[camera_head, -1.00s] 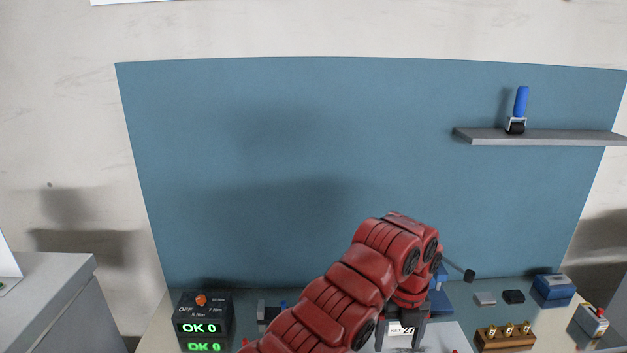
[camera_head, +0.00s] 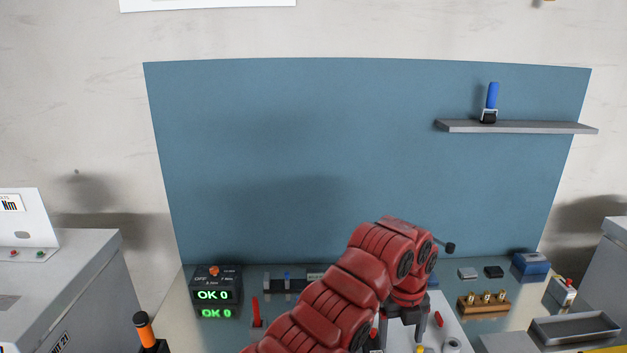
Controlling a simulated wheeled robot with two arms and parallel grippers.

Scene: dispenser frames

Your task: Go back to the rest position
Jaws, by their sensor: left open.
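My left arm comes in from the lower middle as a red segmented arm, and its dark left gripper (camera_head: 402,332) points down over the white plate (camera_head: 446,322) on the bench. Its fingers are apart, and I see nothing held between them. The arm hides part of the bench behind it. My right gripper does not show.
A black controller (camera_head: 214,285) with green "OK 0" readouts stands at the back left. A brass-fitted wooden block (camera_head: 484,306), a blue box (camera_head: 531,263) and a grey tray (camera_head: 575,328) are at the right. An orange-handled tool (camera_head: 144,328) stands at the lower left.

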